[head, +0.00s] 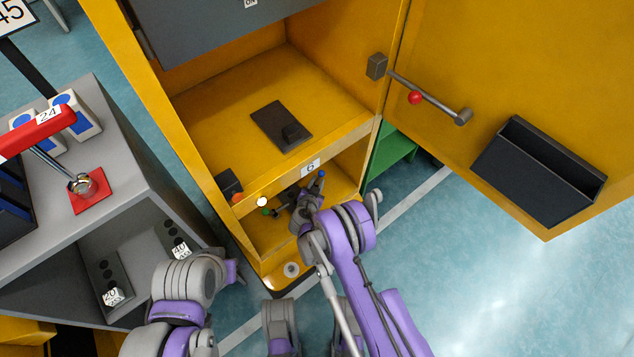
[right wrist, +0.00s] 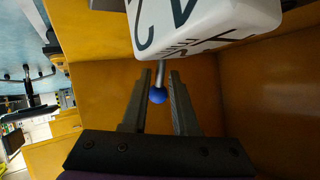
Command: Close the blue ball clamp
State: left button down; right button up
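The blue ball (head: 322,173) sits on a short metal rod in the lower compartment of the yellow cabinet. In the right wrist view, the blue ball (right wrist: 158,96) hangs below a white block with dark lettering (right wrist: 205,25). My right gripper (head: 308,192) reaches into that compartment. Its fingers (right wrist: 161,82) are open, one on each side of the ball, with a gap visible at least on the right. Part of the clamp is hidden by my gripper in the head view. My left arm is low at the left, and its gripper fingers cannot be made out.
The cabinet door (head: 500,60) stands open at the right, with a red-ball lever (head: 415,97) and a dark bin (head: 538,172). Orange, white and green balls sit left of my right gripper. A grey bench (head: 125,165) with a red handle (head: 38,132) stands left.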

jog(key=p+v, duration=0.2)
jog(key=v, duration=0.8)
jog(key=shift+s+a+r, duration=0.1)
jog(key=shift+s+r, duration=0.1)
jog(key=shift+s, duration=0.15)
